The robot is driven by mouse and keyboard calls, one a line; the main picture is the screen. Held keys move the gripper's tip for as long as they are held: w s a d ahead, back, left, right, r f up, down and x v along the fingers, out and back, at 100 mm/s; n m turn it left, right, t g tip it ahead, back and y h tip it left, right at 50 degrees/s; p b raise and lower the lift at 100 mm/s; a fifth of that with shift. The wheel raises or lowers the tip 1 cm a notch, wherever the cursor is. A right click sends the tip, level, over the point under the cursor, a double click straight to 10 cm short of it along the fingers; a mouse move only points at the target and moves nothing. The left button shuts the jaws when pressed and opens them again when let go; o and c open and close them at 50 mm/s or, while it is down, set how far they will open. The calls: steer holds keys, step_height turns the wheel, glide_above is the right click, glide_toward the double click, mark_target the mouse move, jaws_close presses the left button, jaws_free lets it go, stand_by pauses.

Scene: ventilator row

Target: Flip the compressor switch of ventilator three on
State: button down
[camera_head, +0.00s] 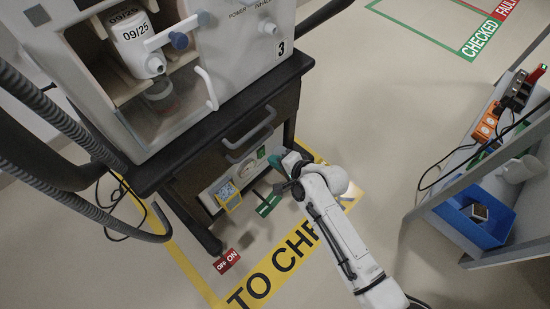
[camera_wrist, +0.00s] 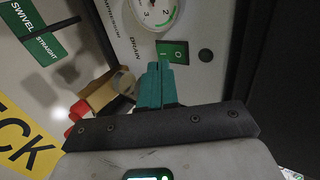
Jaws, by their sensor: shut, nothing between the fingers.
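Ventilator three (camera_head: 225,65) is a pale unit marked "3" on a dark cart. Low on the cart is the compressor panel (camera_head: 215,190), with a round gauge (camera_wrist: 155,12). The compressor switch (camera_wrist: 178,49) is a green rocker below the gauge, with a "0" mark on its right side. It also shows small in the head view (camera_head: 261,152). My gripper (camera_wrist: 163,66) is shut and empty, with its teal fingertips at the switch, covering its lower left part. I cannot tell if they touch it. My gripper also shows at the panel's right side (camera_head: 287,163).
A green "SWIVEL STRAIGHT" tag (camera_wrist: 42,35) and a red "OFF ON" tag (camera_head: 227,261) are near the panel. A cart handle (camera_head: 249,130) is above it. Grey hoses (camera_head: 70,140) hang at left. A shelf with a blue bin (camera_head: 475,218) stands at right. Open floor lies between.

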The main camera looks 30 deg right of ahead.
steer(key=p+v, duration=0.4)
steer(key=v, duration=0.6)
steer(key=shift+s, duration=0.3)
steer(key=shift+d+r, duration=0.1)
steer(key=shift+r, duration=0.05)
steer(key=shift+t+y, duration=0.4)
steer(key=shift+t, duration=0.4)
steer(key=shift+s+d+f+b, duration=0.1)
steer(key=shift+s+f+b, duration=0.1)
steer(key=shift+f, duration=0.45)
steer(key=shift+s+d+f+b, duration=0.1)
steer(key=shift+s+f+b, duration=0.1)
steer(key=shift+f, duration=0.5)
steer(key=shift+s+d+f+b, duration=0.1)
steer(key=shift+s+f, duration=0.15)
steer(key=shift+f, duration=0.4)
steer(key=shift+w, duration=0.1)
steer(key=b, duration=0.4)
glide_toward(262, 153)
steer(key=w+a+f, duration=0.2)
steer(key=w+f, duration=0.2)
steer(key=w, duration=0.1)
steer(key=shift+f, duration=0.3)
steer(key=shift+w, duration=0.2)
